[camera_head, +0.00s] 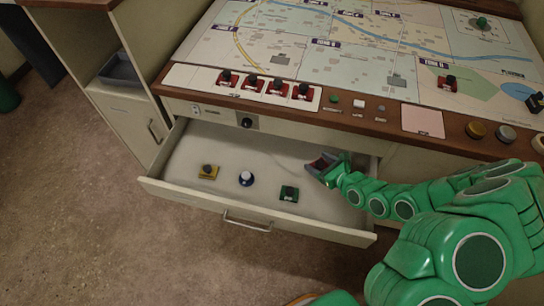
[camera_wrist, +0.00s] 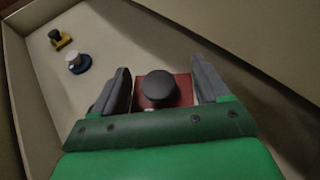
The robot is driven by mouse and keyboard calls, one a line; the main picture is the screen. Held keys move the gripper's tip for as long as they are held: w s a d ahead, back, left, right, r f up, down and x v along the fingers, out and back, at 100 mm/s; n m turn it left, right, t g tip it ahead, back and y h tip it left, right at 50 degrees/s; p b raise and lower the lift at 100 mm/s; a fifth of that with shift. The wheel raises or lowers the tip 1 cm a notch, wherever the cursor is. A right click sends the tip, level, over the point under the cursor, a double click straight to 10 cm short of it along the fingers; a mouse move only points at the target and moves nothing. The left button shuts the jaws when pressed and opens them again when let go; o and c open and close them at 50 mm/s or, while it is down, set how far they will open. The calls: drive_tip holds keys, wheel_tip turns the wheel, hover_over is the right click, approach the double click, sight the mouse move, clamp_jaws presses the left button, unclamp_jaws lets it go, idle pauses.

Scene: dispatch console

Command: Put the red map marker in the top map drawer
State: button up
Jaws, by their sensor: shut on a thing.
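The top map drawer (camera_head: 258,221) is pulled open below the console and has a pale inside. My gripper (camera_head: 322,164) is over the right part of the drawer, at its back side. In the wrist view my gripper (camera_wrist: 158,92) is shut on the red map marker (camera_wrist: 183,88), a red square base with a black round knob, between its two dark fingers. The marker's lower part is hidden by the gripper. I cannot tell whether it touches the drawer floor.
In the drawer are a yellow marker (camera_head: 209,172), a white-and-blue marker (camera_head: 246,178) and a green marker (camera_head: 289,193). The drawer's left end has free room.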

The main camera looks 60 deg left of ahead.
drive_tip(key=shift+a+f, duration=0.1)
drive_tip(key=shift+f, duration=3.9)
drive_tip(key=shift+s+f, duration=0.1)
drive_tip(key=shift+f, duration=0.05)
drive_tip(key=o, duration=1.1)
drive_tip(key=shift+v, duration=6.1)
